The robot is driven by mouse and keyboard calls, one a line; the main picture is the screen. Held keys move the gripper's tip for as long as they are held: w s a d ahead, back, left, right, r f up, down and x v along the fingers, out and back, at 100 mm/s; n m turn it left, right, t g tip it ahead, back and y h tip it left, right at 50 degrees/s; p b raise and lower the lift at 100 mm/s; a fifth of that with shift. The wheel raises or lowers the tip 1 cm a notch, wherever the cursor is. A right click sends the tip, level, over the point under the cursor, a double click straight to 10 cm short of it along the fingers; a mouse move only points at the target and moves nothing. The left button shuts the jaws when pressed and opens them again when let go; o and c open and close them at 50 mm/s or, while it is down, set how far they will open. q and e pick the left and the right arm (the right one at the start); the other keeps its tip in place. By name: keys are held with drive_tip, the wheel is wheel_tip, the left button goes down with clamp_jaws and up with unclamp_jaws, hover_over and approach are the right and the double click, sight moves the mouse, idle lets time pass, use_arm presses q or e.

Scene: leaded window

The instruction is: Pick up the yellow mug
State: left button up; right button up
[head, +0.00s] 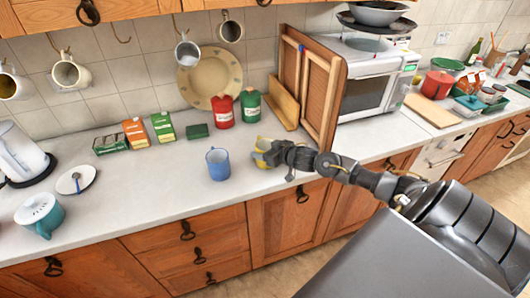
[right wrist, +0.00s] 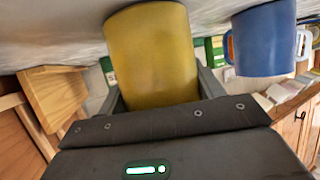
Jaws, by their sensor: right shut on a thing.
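The yellow mug (head: 262,146) is on the counter near its front edge in the head view, partly hidden by my right gripper (head: 268,155). In the right wrist view the yellow mug (right wrist: 152,55) fills the space between the two fingers of my right gripper (right wrist: 158,88), which is shut on it. I cannot tell whether the mug's base touches the counter. My left gripper is not in view.
A blue mug (head: 218,164) stands just left of the yellow mug. Red (head: 223,111) and green (head: 250,105) canisters, a plate (head: 210,78) and a wooden rack (head: 310,85) stand behind.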

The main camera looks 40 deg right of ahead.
sight(259, 142)
drive_tip(key=shift+r+b, duration=0.4)
drive_tip(key=shift+r, duration=0.3)
drive_tip(key=shift+r+b, duration=0.45)
drive_tip(key=shift+r, duration=0.4)
drive_tip(key=s+a+r, duration=0.8)
drive_tip(key=s+r, duration=0.2)
drive_tip(key=s, duration=0.1)
drive_tip(key=shift+s, duration=0.25)
drive_tip(key=shift+f, duration=0.1)
